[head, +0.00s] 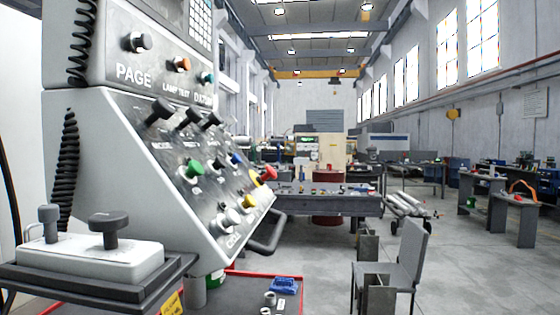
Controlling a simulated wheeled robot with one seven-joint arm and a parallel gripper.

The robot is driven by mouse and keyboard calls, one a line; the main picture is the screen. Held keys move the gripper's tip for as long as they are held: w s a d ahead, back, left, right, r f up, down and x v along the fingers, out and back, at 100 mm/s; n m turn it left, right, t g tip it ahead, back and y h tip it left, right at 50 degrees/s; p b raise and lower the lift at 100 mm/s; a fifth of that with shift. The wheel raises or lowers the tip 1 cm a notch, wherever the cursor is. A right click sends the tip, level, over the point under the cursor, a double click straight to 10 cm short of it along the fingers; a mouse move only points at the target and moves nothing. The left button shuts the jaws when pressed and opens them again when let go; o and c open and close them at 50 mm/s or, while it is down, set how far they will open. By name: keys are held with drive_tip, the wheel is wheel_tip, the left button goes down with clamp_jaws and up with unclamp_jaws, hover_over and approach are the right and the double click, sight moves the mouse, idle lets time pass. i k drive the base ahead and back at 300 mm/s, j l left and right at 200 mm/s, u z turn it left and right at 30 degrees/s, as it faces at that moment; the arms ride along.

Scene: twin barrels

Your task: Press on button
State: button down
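A grey control panel (150,190) fills the left side of the head view, its sloped face turned to the right. On that face are a green button (194,167), a yellow one (255,181), a red one (269,172) and a blue one. Black switches (158,111) are in a row above. The upper face has a black knob (139,42), an orange button (181,64) and a teal one (206,77). Most labels are too small to read, so I cannot tell which button is marked on. My gripper is not in view.
A shelf (20,277) with a white box and dark knobs juts out at lower left. A red-edged tray (240,298) lies below the panel. A grey chair (411,262) stands right of centre. Workbenches (335,203) are behind.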

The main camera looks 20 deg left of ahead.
sight(194, 169)
drive_tip(key=i+z, duration=0.3)
drive_tip(key=i, duration=1.8)
drive_tip(key=i+u, duration=0.3)
drive_tip(key=i, duration=1)
drive_tip(key=u, duration=5.15)
